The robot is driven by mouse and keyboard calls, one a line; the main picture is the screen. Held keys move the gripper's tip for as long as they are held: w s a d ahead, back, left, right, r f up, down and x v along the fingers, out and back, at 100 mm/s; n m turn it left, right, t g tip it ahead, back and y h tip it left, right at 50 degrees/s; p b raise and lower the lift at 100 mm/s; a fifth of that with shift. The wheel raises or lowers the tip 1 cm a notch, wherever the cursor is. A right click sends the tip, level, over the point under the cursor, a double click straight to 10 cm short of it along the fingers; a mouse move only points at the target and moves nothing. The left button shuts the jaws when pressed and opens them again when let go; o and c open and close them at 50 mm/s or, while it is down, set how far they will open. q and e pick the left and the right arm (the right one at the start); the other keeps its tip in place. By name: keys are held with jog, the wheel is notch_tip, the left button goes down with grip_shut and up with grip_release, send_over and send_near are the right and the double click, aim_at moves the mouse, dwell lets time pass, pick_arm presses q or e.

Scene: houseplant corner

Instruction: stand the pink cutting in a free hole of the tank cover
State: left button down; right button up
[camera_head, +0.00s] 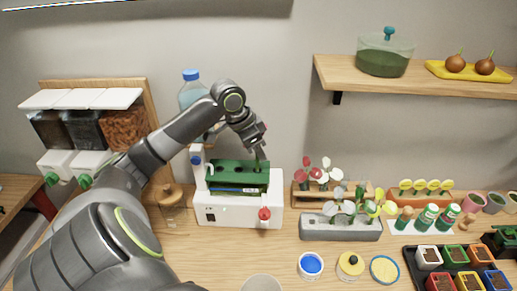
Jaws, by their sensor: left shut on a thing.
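The tank (215,214) is a white box on the bench with a green cover (226,167) on top and a red knob at its front right. My left gripper (257,147) is above the right part of the cover, pointing down. It is shut on the pink cutting (257,161), of which a thin green stem shows below the fingers. Its pink top is mostly hidden by the gripper. I cannot tell whether the stem tip is in a hole or just above one. The cover's holes are too small to make out. My right gripper is out of view.
A grey planter (340,232) with white and yellow flowers and a wooden rack (300,200) with red and white flowers stand right of the tank. A clear bottle (192,93) stands behind my left arm. Small round tubs (311,264) lie in front. A shelf (420,80) hangs upper right.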

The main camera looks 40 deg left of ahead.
pick_arm(q)
jog(key=shift+f, duration=0.75)
jog(key=c, duration=0.9)
grip_release()
jog(key=shift+c, duration=0.2)
jog(key=shift+r, duration=0.1)
notch_tip(320, 180, up, 7)
jog(key=p, duration=0.8)
